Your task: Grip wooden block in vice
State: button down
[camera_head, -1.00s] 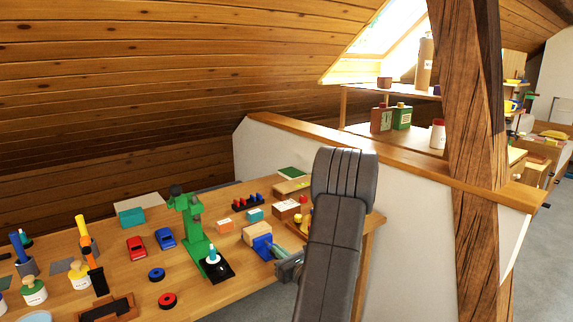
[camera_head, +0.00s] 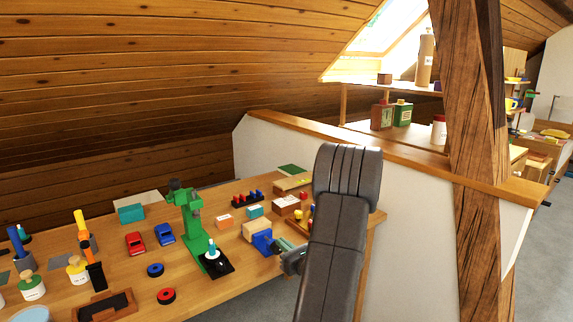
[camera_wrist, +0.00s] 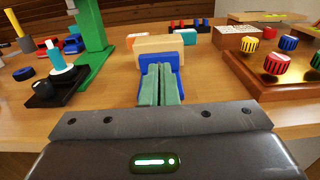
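The wooden block (camera_head: 257,227) is pale and stands on the workbench at the blue vice (camera_head: 262,239). In the wrist view the block (camera_wrist: 158,43) lies just behind the vice (camera_wrist: 177,73), touching it or nearly so. Whether the vice jaws clamp it is hidden. My gripper (camera_head: 286,245) is to the right of the vice in the head view. In the wrist view my gripper (camera_wrist: 160,82) has its green-grey fingers together, pointing at the vice's near side. I see nothing between them; whether the tips touch the vice is unclear.
A wooden tray with coloured knobs (camera_wrist: 272,75) is close on the right in the wrist view. Toy cars, rings and bottles fill the bench's left side. A timber post (camera_head: 474,150) rises at the right.

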jog(key=shift+w+d+f+b, duration=0.2)
jog(key=shift+d+b, duration=0.15)
jog(key=shift+b, duration=0.05)
dwell(0.4)
jog(key=shift+r, duration=0.15)
jog(key=shift+w+d+r, duration=0.15)
jog(key=shift+r, duration=0.1)
jog(key=v, duration=0.6)
jog(key=shift+r, duration=0.1)
jog(key=shift+w+a+m+p, duration=1.1)
jog(key=shift+m+p, duration=0.4)
jog(key=shift+p, duration=0.6)
jog(key=shift+w+a+m+p, duration=1.1)
jog(key=shift+m+p, duration=0.4)
jog(key=shift+p, duration=0.55)
